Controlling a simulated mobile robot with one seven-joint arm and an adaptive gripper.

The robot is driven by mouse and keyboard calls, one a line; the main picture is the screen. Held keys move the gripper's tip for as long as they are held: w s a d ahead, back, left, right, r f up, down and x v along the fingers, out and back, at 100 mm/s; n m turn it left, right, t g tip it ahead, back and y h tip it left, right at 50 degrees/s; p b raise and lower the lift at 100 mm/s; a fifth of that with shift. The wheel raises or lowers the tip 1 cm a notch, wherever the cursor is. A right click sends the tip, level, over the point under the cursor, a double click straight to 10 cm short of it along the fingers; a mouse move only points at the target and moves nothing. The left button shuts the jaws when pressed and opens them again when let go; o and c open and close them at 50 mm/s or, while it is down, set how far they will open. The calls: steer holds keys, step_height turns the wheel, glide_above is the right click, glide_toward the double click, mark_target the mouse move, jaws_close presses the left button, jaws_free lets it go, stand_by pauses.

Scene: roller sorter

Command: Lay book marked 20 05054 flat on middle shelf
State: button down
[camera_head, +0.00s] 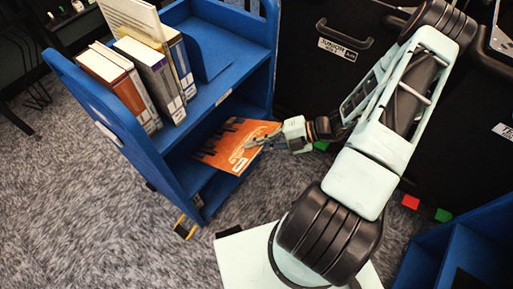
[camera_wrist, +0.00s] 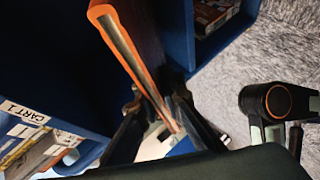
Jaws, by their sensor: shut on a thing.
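My gripper (camera_head: 268,141) is shut on the near right edge of a thin orange book (camera_head: 235,146). The book's cover faces up toward the head camera, with dark lettering; no number 20 05054 can be read. In the wrist view the book (camera_wrist: 128,52) is seen edge-on between my two fingers (camera_wrist: 158,97). The book reaches into the opening below the top shelf of a blue cart (camera_head: 133,120), over the shelf (camera_head: 190,178) below. I cannot tell whether it touches that shelf.
Several upright books (camera_head: 150,72) stand on the cart's top shelf (camera_head: 225,85). A black cabinet (camera_head: 300,75) stands at the right behind my arm. Another blue unit (camera_head: 465,250) is at the lower right. A "CART 1" label (camera_wrist: 29,109) shows in the wrist view.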

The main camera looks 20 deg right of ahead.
steer(key=shift+w+a+f+t+y+b, duration=0.2)
steer(key=shift+f+b, duration=0.2)
steer(key=shift+b, duration=0.25)
steer(key=shift+w+a+f+t+y+b, duration=0.1)
steer(key=shift+w+f+b, duration=0.1)
steer(key=shift+f+b, duration=0.35)
steer(key=shift+w+a+f+t+y+b, duration=0.1)
steer(key=shift+w+a+f+b, duration=0.15)
steer(key=shift+b, duration=0.5)
steer(key=w+a+f+n+t+y+b, duration=0.1)
steer(key=w+f+b, duration=0.1)
steer(key=f+b, duration=0.3)
steer(key=w+a+f+n+y+b, duration=0.1)
steer(key=w+f+y+b, duration=0.1)
steer(key=f+b, duration=0.3)
steer(key=shift+a+n+t+y, duration=0.3)
steer(key=shift+a+n+t, duration=0.1)
steer(key=c, duration=2)
jaws_free()
steer(key=shift+f, duration=0.1)
steer(key=shift+f, duration=0.1)
